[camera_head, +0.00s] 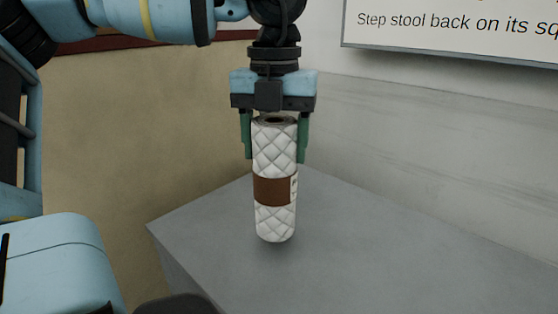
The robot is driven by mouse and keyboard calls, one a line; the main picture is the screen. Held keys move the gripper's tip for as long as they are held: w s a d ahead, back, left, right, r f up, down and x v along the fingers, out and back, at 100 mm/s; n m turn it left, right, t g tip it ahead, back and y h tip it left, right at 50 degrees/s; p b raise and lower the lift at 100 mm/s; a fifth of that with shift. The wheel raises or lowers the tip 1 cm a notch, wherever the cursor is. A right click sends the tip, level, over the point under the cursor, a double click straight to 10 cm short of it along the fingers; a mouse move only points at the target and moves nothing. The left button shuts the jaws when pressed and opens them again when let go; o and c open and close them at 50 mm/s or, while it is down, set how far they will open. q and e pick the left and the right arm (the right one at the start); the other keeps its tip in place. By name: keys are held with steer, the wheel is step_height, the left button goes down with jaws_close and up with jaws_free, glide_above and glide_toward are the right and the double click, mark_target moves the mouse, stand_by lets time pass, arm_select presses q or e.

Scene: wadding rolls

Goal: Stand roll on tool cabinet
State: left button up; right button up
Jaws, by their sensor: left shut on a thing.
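A white quilted roll (274,150) with a brown band around its middle is upright in the head view. My left gripper (274,138) points straight down, with its two green fingers on either side of the roll's upper part, shut on it. The grey top of the tool cabinet (370,260) lies under the roll. The roll's lower end is over the cabinet top, near its far left corner. I cannot tell for sure whether the roll's bottom touches the surface. My right gripper is not in view.
A grey-white wall (440,140) stands behind the cabinet, with a white sign (460,30) at the upper right. A tan wall (130,130) is at the left. The cabinet top to the right of the roll is clear. The cabinet's left edge is close to the roll.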

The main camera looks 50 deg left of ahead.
arm_select(q)
steer(key=shift+w, duration=0.1)
steer(key=shift+w, duration=0.2)
steer(key=shift+w+f, duration=0.1)
steer(key=shift+f, duration=1.7)
steer(key=shift+f, duration=0.2)
steer(key=o, duration=1.2)
steer(key=shift+r, duration=0.15)
step_height(320, 180, up, 12)
steer(key=shift+r+p, duration=0.1)
steer(key=shift+p, duration=0.25)
